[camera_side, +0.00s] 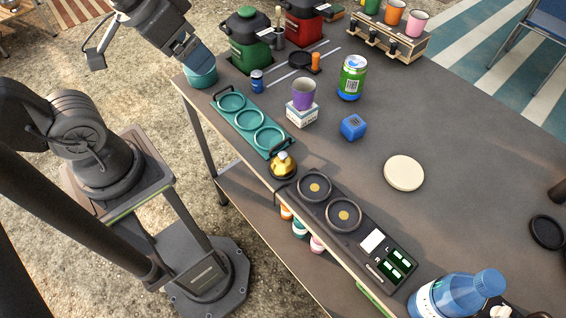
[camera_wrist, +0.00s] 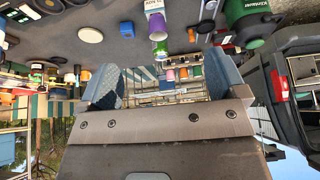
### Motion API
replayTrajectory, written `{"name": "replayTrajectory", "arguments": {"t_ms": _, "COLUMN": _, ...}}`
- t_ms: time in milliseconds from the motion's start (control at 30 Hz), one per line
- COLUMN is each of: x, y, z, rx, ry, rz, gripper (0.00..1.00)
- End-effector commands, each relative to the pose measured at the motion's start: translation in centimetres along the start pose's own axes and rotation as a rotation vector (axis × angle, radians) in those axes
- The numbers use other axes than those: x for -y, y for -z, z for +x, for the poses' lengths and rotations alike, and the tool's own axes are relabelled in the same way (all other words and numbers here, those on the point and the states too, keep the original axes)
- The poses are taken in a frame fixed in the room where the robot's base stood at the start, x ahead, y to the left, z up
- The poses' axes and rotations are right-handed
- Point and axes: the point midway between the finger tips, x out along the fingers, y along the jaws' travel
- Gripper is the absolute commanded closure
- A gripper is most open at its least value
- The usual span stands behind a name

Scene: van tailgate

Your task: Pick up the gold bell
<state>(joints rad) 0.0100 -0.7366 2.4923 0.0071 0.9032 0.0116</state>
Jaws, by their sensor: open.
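The gold bell (camera_side: 283,166) stands at the near edge of the grey table in the side view, between the teal tray with ring holders (camera_side: 249,120) and the black double-ring unit (camera_side: 329,200). I cannot make out the bell in the wrist view. My gripper (camera_side: 197,58) is at the upper left of the side view, well away from the bell, in front of or above a teal cup (camera_side: 201,76). Its two blue-padded fingers stand wide apart in the wrist view (camera_wrist: 162,78), with nothing held between them.
A purple cup (camera_side: 303,93) on a white box (camera_side: 302,114), a blue cube (camera_side: 354,127), a green can (camera_side: 352,78) and a small blue can (camera_side: 257,81) stand beyond the tray. A cream disc (camera_side: 404,173) lies on the right. The table around it is mostly clear.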

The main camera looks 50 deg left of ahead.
Motion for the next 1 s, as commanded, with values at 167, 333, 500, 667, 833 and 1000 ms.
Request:
{"name": "replayTrajectory", "arguments": {"t_ms": 167, "x": -1.6, "y": 1.1, "z": 1.4, "rx": 0.104, "ry": -0.003, "rz": 0.255, "gripper": 0.10}}
{"name": "replayTrajectory", "arguments": {"t_ms": 333, "x": -4.7, "y": 2.4, "z": 4.2, "rx": 0.254, "ry": -0.003, "rz": 0.690, "gripper": 0.10}}
{"name": "replayTrajectory", "arguments": {"t_ms": 500, "x": -8.9, "y": 2.9, "z": 7.7, "rx": 0.393, "ry": -0.002, "rz": 1.140, "gripper": 0.10}}
{"name": "replayTrajectory", "arguments": {"t_ms": 667, "x": -13.2, "y": 2.2, "z": 11.2, "rx": 0.512, "ry": 0.006, "rz": 1.548, "gripper": 0.10}}
{"name": "replayTrajectory", "arguments": {"t_ms": 833, "x": -16.7, "y": 0.9, "z": 14.0, "rx": 0.604, "ry": 0.020, "rz": 1.860, "gripper": 0.10}}
{"name": "replayTrajectory", "arguments": {"t_ms": 1000, "x": -18.0, "y": 0.1, "z": 15.3, "rx": 0.645, "ry": 0.030, "rz": 1.992, "gripper": 0.10}}
